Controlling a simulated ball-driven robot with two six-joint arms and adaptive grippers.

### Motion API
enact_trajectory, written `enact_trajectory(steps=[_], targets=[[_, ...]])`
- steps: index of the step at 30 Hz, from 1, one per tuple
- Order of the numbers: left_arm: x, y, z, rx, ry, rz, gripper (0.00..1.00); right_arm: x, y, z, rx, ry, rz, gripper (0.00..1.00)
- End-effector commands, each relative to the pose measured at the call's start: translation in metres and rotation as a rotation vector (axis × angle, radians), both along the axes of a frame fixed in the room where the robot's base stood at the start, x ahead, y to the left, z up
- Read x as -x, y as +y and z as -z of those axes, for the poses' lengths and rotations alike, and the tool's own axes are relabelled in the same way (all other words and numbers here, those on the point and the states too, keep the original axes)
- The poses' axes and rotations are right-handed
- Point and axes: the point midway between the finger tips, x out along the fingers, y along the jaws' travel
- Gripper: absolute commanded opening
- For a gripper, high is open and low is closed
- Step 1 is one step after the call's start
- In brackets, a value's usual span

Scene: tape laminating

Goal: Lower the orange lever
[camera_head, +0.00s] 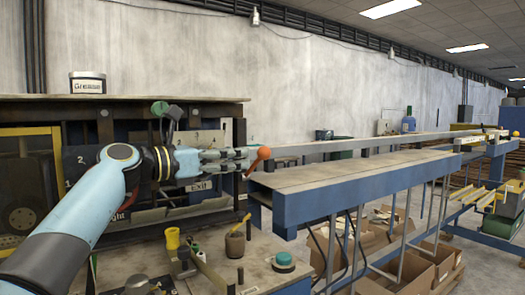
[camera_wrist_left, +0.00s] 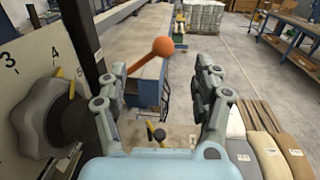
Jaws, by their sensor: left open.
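The orange lever (camera_head: 259,160) has a round ball end and a short shaft, and sticks out at the right edge of the machine. In the left wrist view the lever (camera_wrist_left: 162,48) points up and to the right, its ball ahead of the fingers. My left gripper (camera_head: 240,160) reaches in from the left, level with the lever and close to it. In the left wrist view my left gripper (camera_wrist_left: 160,90) is open, with the lever's shaft near the left finger. I cannot tell whether they touch. The lever's base is partly hidden by that finger. My right gripper is out of view.
A dark knob (camera_wrist_left: 48,115) on a numbered panel is left of the fingers. A long blue-framed table (camera_head: 340,180) runs to the right. Below are a yellow cup (camera_head: 172,238), a green button (camera_head: 283,261) and a small brown pot (camera_head: 235,245). Cardboard boxes (camera_head: 405,270) stand on the floor.

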Motion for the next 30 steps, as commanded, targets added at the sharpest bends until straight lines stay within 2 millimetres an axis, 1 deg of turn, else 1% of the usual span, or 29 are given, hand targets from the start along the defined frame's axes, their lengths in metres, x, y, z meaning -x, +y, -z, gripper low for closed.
enact_trajectory(steps=[1, 3, 6, 8, 11, 12, 15, 17, 20, 26, 30], targets=[[-0.007, -0.008, -0.002, 0.003, 0.002, 0.002, 0.67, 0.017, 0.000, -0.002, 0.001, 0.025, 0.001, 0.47], [-0.018, -0.019, -0.002, 0.003, 0.003, 0.003, 0.67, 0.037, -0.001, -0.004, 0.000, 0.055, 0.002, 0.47], [-0.032, -0.035, -0.002, 0.001, 0.003, 0.003, 0.67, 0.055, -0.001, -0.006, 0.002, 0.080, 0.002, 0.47], [-0.040, -0.043, -0.001, 0.000, 0.004, 0.003, 0.67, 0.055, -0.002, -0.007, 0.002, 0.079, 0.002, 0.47], [-0.051, -0.055, -0.001, -0.001, 0.002, 0.003, 0.67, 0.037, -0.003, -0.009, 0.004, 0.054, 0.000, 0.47], [-0.054, -0.058, 0.000, -0.002, 0.002, 0.003, 0.67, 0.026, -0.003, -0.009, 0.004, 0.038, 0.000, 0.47], [-0.060, -0.064, 0.000, -0.002, 0.001, 0.001, 0.67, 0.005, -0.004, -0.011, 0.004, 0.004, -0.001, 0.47], [-0.062, -0.067, 0.001, -0.002, 0.002, 0.002, 0.67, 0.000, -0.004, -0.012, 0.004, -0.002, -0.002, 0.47], [-0.063, -0.068, 0.001, -0.003, 0.001, 0.002, 0.67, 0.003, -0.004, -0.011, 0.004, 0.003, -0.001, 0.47], [-0.063, -0.068, 0.001, -0.004, 0.001, 0.001, 0.67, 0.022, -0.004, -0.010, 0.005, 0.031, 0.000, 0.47], [-0.063, -0.068, 0.001, -0.004, 0.001, 0.001, 0.48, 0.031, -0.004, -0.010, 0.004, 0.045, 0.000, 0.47]])
